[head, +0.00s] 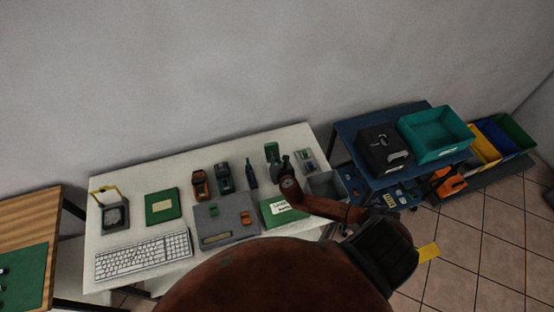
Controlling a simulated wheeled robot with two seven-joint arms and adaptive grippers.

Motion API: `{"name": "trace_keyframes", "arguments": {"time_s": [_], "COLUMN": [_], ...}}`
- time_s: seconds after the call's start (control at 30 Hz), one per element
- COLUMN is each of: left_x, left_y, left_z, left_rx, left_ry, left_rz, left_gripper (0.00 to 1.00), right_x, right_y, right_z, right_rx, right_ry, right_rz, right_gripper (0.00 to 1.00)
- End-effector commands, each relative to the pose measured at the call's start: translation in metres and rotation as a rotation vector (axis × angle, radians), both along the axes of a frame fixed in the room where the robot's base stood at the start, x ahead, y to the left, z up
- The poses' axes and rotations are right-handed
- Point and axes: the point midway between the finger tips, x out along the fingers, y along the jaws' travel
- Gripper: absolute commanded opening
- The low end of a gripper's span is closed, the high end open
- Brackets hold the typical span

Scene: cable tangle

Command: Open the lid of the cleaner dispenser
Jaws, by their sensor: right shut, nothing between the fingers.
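My right gripper (286,163) is small in the picture. It is shut and empty over the back right of the white table (150,280), with its fingers toward the wall. A green upright container (271,152) stands just behind and left of its fingertips; it may be the cleaner dispenser, but it is too small to be sure. I cannot make out its lid, or whether the gripper touches it. My right arm hides part of the table there. My left gripper is not in view.
A green box with a white label (277,212) lies beside my right arm, near a grey bin (326,184). A grey tray (224,222), keyboard (143,256) and dark bottle (251,174) are further left. A blue bench (352,128) at right holds a black box (384,148) and teal crate (436,134).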

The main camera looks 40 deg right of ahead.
Motion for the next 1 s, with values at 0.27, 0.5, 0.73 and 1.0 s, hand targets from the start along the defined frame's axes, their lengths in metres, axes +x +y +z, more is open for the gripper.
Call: {"name": "trace_keyframes", "arguments": {"time_s": [0.27,0.5,0.73,1.0], "left_x": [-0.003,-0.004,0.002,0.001], "left_y": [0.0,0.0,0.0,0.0], "left_z": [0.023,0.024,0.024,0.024], "left_rx": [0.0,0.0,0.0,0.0], "left_ry": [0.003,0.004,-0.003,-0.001], "left_rz": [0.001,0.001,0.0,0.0], "left_gripper": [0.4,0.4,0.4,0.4], "right_x": [-0.035,-0.068,-0.085,-0.088], "right_y": [0.018,0.029,0.034,0.034], "right_z": [0.029,0.058,0.073,0.076], "right_rx": [0.003,0.002,0.002,0.001], "right_ry": [0.0,0.0,0.001,0.002], "right_rz": [0.007,0.008,0.006,0.006], "right_gripper": [0.0,0.0,0.0,0.0]}}
